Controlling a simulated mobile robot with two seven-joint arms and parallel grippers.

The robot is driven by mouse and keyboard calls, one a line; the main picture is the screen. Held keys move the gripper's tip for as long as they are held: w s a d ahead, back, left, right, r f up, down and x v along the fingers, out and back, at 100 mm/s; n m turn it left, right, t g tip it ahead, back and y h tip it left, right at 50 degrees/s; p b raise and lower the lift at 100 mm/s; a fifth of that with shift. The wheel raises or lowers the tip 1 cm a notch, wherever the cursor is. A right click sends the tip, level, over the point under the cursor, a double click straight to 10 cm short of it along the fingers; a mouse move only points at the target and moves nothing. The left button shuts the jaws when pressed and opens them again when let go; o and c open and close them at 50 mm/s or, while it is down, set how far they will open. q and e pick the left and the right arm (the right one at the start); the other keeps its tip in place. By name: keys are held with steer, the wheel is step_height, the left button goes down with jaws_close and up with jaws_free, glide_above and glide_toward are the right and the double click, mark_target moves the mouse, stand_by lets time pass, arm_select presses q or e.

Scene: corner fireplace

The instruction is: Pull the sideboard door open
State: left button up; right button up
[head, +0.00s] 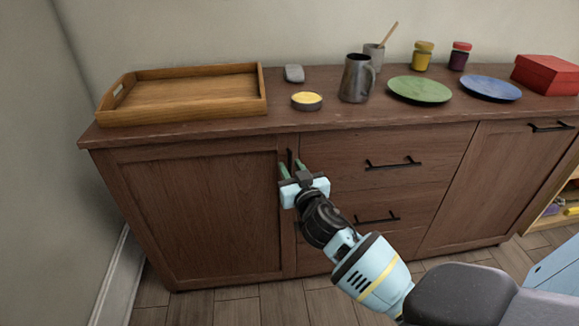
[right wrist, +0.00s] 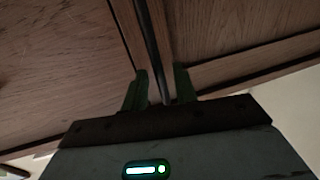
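The sideboard (head: 345,128) is dark brown wood and stands against the wall. Its left door (head: 205,210) looks closed, flush with the front. A black vertical bar handle (head: 289,157) is near the door's right edge; its lower part is hidden by my gripper. My right gripper (head: 291,169) is at this handle, with green fingers pointing at the front. In the right wrist view the fingers (right wrist: 160,88) are apart, one on each side of the dark handle bar (right wrist: 153,45), with gaps showing beside it. My left gripper is not in view.
Drawers are right of the door. The floor before the door (head: 215,308) is clear.

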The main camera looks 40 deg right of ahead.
steer(key=shift+x, duration=0.9)
jaws_close()
